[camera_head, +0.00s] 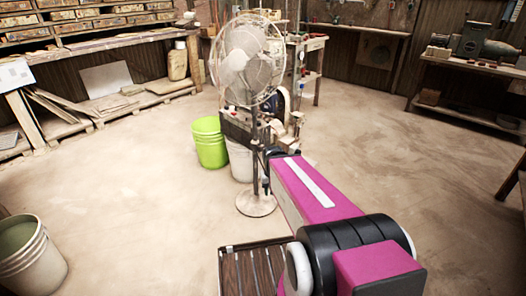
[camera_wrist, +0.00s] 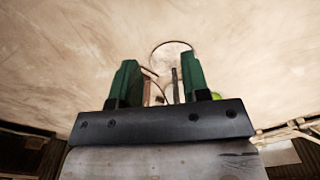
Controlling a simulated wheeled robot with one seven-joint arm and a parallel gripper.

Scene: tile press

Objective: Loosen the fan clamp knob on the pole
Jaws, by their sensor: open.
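The pedestal fan (camera_head: 243,62) stands upright in the middle of the head view, its round wire cage on a dark pole (camera_head: 255,165). The pole rises from a round pale base (camera_head: 256,205). I cannot make out the clamp knob in either view. My gripper (camera_wrist: 161,78) has two green fingers, spread apart with nothing visibly held. Between and beyond them in the wrist view are the fan's base (camera_wrist: 172,50) and a dark upright bar, likely the pole. In the head view my arm reaches to just right of the pole, and the fingers are hard to see.
A lime-green bucket (camera_head: 209,143) and a white bucket (camera_head: 240,160) stand close behind the pole. A slatted crate (camera_head: 242,270) is at the front, and another bucket (camera_head: 30,258) is at left.

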